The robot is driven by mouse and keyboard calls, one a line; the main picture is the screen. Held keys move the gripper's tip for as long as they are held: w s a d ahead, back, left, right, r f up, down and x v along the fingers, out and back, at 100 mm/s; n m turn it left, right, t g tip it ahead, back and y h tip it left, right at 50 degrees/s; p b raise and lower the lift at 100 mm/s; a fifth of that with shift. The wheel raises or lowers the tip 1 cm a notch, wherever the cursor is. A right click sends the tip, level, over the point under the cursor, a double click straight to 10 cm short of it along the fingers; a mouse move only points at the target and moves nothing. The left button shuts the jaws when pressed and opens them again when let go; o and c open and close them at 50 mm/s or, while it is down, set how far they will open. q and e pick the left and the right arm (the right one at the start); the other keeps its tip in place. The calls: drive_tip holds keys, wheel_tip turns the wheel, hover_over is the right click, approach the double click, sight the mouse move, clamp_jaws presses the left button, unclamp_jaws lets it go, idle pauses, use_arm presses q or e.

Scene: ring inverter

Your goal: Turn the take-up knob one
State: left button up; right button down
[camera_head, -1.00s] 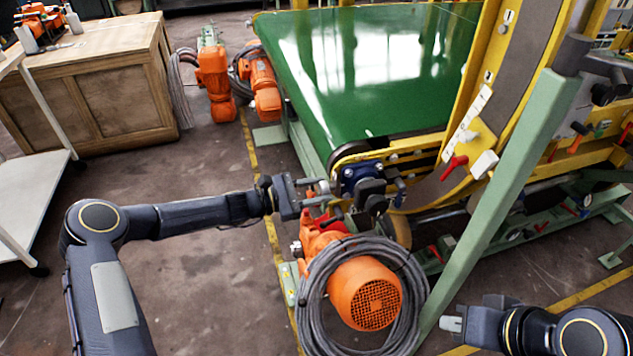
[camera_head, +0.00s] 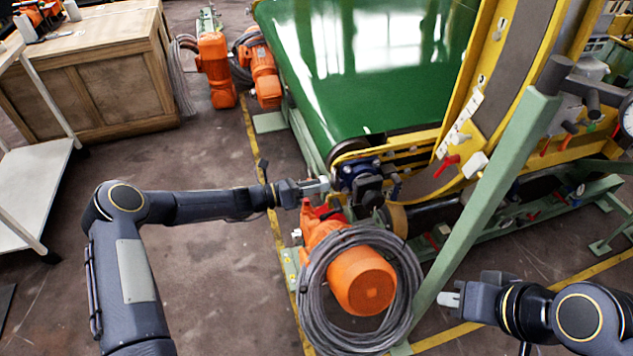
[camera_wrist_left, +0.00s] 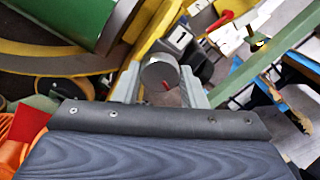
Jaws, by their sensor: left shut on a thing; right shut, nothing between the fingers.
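The take-up knob (camera_wrist_left: 160,72) is a round dark grey knob with a small red mark on its face. In the left wrist view it sits between the two grey fingers of my left gripper (camera_wrist_left: 165,88), which is shut on it. In the head view my left gripper (camera_head: 325,185) reaches the front corner of the green conveyor (camera_head: 365,90), beside the blue bearing block; the knob is hard to make out there. My right gripper (camera_head: 450,299) is shut and empty at the lower right, apart from the machine.
An orange motor (camera_head: 360,280) with a coiled grey cable (camera_head: 312,290) stands just below my left gripper. A slanted green post (camera_head: 485,190) rises between my two arms. Red handles (camera_head: 447,166) sit on the yellow frame.

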use_arm(q)
drive_tip(key=shift+f+n, duration=0.1)
drive_tip(key=shift+n, duration=0.7)
drive_tip(key=o, duration=1)
drive_tip(key=v, duration=0.8)
